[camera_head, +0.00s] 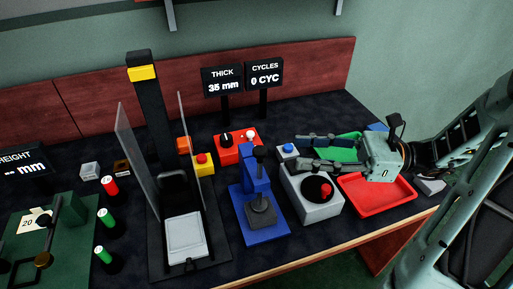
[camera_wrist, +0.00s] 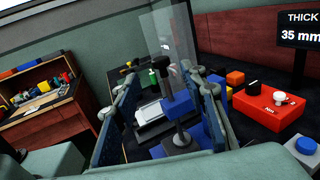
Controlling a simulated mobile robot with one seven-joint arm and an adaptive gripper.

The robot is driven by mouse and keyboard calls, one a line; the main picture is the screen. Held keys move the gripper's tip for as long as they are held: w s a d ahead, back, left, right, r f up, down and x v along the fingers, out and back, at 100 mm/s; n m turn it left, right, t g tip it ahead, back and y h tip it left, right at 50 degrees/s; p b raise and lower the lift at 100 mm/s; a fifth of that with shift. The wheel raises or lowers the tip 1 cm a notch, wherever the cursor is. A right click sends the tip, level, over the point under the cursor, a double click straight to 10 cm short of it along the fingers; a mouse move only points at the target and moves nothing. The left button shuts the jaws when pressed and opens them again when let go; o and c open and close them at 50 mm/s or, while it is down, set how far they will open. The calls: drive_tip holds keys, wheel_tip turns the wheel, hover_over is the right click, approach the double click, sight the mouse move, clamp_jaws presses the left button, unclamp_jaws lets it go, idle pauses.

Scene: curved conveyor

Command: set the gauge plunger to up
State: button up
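The blue gauge (camera_head: 250,183) stands on the dark bench, with a black knob (camera_head: 259,152) at its top and a black round foot (camera_head: 260,211) low on it. The plunger's exact height is hard to tell. In the wrist view the blue gauge (camera_wrist: 178,107) shows between my fingers, farther off. My gripper (camera_head: 297,152) is right of the gauge, fingers spread and pointing left, with nothing held. Its open fingers also frame the wrist view (camera_wrist: 160,90). The THICK display (camera_head: 222,80) reads 35 mm.
A red box (camera_head: 236,148) with a knob stands behind the gauge. A grey box with a black-and-red button (camera_head: 318,189) and a red tray (camera_head: 402,195) lie to its right. A black press with clear guards (camera_head: 126,150) stands left. A blue button (camera_head: 287,150) is near my fingertips.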

sight(260, 149)
drive_tip(key=a, duration=0.6)
drive_tip(key=w+a+b, duration=0.1)
drive_tip(key=a, duration=0.3)
drive_tip(key=shift+c, duration=0.4)
clamp_jaws()
